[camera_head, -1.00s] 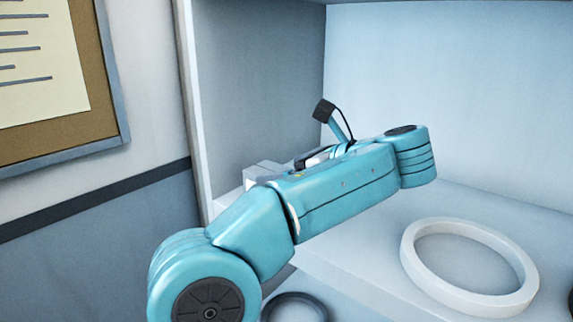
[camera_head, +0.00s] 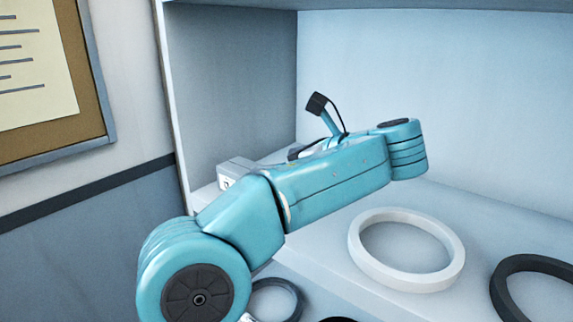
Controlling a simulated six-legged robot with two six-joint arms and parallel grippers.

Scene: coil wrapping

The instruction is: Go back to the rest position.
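My teal arm (camera_head: 325,187) reaches from the lower left across the middle of the view, in front of a white shelf unit. A small dark camera-like part (camera_head: 316,103) with a cable stands up behind the arm. No gripper fingers show; they may be hidden behind the arm links. My other gripper is not in view. A white ring (camera_head: 407,280) lies flat on the shelf board, right of the arm and apart from it. A dark ring (camera_head: 508,292) lies to its right, partly cut off by the frame.
A grey-white box (camera_head: 231,175) stands behind the arm by the left shelf wall (camera_head: 172,90). A smaller dark ring (camera_head: 292,289) lies below the arm, partly hidden. A dark edge (camera_head: 338,319) shows at the bottom. A notice board (camera_head: 104,120) hangs at left.

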